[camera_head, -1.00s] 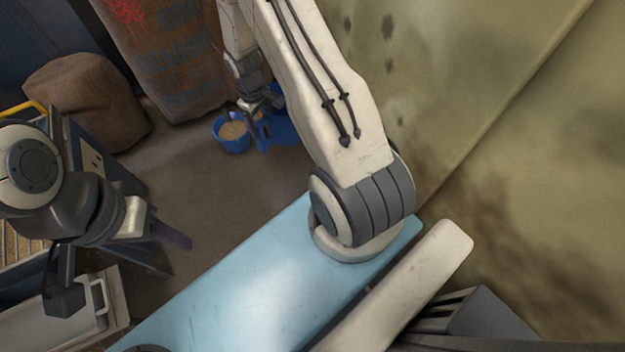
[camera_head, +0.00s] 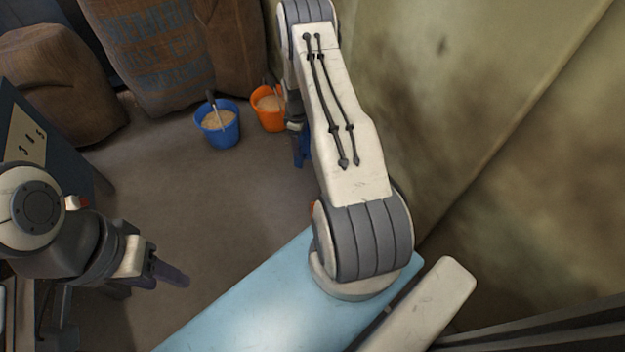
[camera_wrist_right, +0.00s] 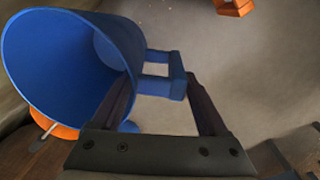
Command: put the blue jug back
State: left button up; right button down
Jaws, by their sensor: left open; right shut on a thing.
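The blue jug (camera_wrist_right: 62,55) is close in the right wrist view, mouth towards the camera, with its blue handle (camera_wrist_right: 172,80) on its right side. My right gripper (camera_wrist_right: 158,88) is shut on that handle. Part of the jug also shows in the head view (camera_head: 302,150), mostly hidden behind my right arm. My right gripper is largely hidden there too. The visible inside of the jug looks empty. My left gripper (camera_head: 165,272) is open and empty at the left of the head view, far from the jug.
A blue bucket (camera_head: 228,133) and an orange bucket (camera_head: 271,121), both with grainy contents, stand on the floor beyond. Brown sacks (camera_head: 150,60) stand behind them. A stained wall (camera_head: 470,110) is close on the right. The floor (camera_head: 210,200) in the middle is clear.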

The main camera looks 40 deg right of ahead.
aim_at(304, 146)
jog(key=f, duration=0.1)
jog(key=d+f+b, duration=0.1)
jog(key=f, duration=0.1)
jog(key=f+b, duration=0.1)
jog(key=shift+s+d+f, duration=0.1)
jog(key=shift+d+f, duration=0.15)
jog(key=shift+d, duration=0.1)
pick_arm(q)
notch_tip(304, 146, down, 9)
jog(key=b, duration=0.5)
jog(key=shift+r, duration=0.15)
pick_arm(e)
notch_tip(304, 146, down, 10)
jog(key=shift+r, duration=0.2)
jog(key=shift+f, duration=0.2)
grip_release()
jog(key=r+p, duration=0.2)
jog(key=r, duration=0.1)
jog(key=r+p, duration=0.2)
jog(key=r, duration=0.2)
jog(key=r+p, duration=0.2)
jog(key=r, duration=0.2)
jog(key=shift+s+a+r, duration=0.15)
jog(key=shift+a+r, duration=0.05)
jog(key=shift+a, duration=0.05)
pick_arm(q)
notch_tip(304, 146, up, 7)
pick_arm(e)
jog(key=shift+a+r, duration=0.1)
jog(key=shift+r, duration=0.45)
